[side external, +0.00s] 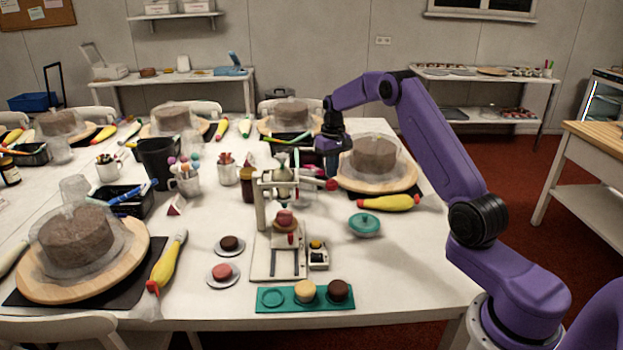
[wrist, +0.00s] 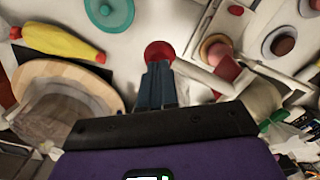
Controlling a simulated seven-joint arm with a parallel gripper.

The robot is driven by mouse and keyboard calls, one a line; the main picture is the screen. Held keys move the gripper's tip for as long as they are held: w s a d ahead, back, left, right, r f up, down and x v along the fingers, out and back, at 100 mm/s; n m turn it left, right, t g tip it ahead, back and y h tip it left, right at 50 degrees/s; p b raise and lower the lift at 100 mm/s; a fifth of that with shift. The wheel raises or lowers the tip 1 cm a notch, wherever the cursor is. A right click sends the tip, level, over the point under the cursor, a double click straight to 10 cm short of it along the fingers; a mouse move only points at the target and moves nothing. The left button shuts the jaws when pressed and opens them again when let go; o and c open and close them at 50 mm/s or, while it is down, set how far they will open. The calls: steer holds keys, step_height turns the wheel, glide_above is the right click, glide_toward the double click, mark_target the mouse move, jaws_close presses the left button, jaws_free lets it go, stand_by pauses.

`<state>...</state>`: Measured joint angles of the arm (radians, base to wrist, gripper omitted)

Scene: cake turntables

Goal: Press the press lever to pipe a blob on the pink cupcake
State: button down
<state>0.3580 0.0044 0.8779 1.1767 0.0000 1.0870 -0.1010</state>
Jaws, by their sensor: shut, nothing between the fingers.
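The press (side external: 262,215) stands near the middle of the table, with a nozzle above its base. A pink cupcake (side external: 285,218) sits under the nozzle; it also shows in the wrist view (wrist: 216,48). The press lever sticks out to the right and ends in a red knob (side external: 331,184). My gripper (side external: 333,172) is shut and empty, pointing down just above the red knob. In the wrist view the closed fingertips (wrist: 157,68) overlap the edge of the knob (wrist: 159,51); I cannot tell whether they touch it.
A teal lidded dish (side external: 365,225) lies right of the press. A teal tray (side external: 272,299) with cupcakes is in front, and two small plates hold a pink cake (side external: 221,271) and a brown cake (side external: 230,243).

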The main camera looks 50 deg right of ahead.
mark_target(331, 181)
steer(key=shift+f, duration=1.75)
steer(key=shift+s+f, duration=0.1)
steer(key=shift+f, duration=0.75)
steer(key=shift+r, duration=0.1)
stand_by(5.0)
